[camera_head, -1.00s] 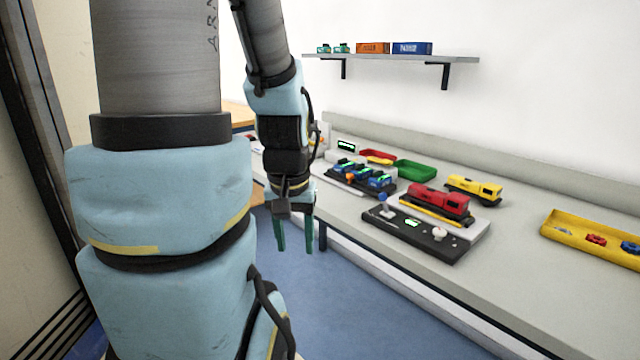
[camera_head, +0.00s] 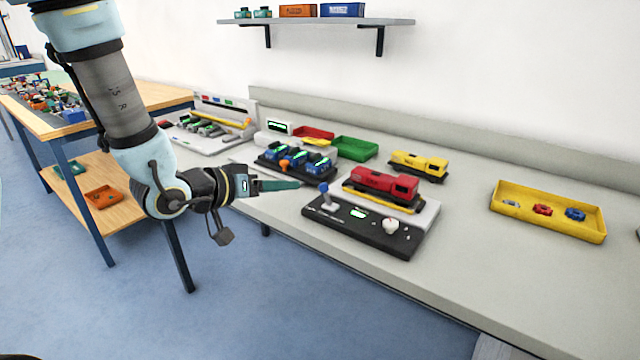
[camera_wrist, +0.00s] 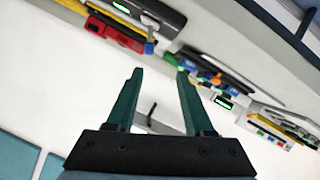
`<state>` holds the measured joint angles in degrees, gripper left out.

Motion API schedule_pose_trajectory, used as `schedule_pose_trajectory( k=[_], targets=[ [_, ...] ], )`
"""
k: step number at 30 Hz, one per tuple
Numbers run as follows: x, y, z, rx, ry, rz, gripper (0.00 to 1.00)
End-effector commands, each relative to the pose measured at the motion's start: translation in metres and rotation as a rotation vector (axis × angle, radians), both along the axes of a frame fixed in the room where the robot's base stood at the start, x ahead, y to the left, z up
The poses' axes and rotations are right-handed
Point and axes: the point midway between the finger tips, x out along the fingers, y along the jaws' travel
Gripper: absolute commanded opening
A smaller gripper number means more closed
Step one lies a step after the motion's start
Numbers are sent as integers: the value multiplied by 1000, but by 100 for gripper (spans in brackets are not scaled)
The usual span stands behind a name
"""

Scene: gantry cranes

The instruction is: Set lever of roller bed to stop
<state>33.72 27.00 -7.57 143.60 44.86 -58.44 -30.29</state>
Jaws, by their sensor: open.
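The roller bed appears to be the light-grey bed (camera_head: 428,214) under a red locomotive (camera_head: 382,186). A black control panel (camera_head: 365,232) along its front carries a small green-lit display and a white knob. A lever with a blue knob (camera_head: 324,188) rises at the panel's left end; its setting is too small to read. My gripper (camera_head: 298,184) is open and empty, just left of the lever in the head view, with its green fingers pointing right. In the wrist view, the blue knob (camera_wrist: 149,48) is beyond my open fingers (camera_wrist: 160,75), apart from them.
A dark unit with several blue blocks and an orange knob (camera_head: 284,166) stands close behind my gripper. Green (camera_head: 354,148) and red trays, a yellow locomotive (camera_head: 418,165) and a yellow tray (camera_head: 548,212) are farther along. The bench front right is clear. A shelf (camera_head: 320,22) hangs above.

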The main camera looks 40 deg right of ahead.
Motion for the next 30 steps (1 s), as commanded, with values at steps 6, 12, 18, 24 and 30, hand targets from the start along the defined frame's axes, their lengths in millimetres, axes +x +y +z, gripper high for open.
schedule_pose_trajectory(
  k=[6,12,18,24,30],
  targets=[
    [-11,-22,0,-39,19,-39,52],
    [-9,-56,-12,-37,19,-38,52],
    [-5,-87,-24,-36,17,-35,52],
    [-3,-105,-31,-36,16,-33,52],
    [-3,-109,-34,-36,16,-33,52]
  ],
)
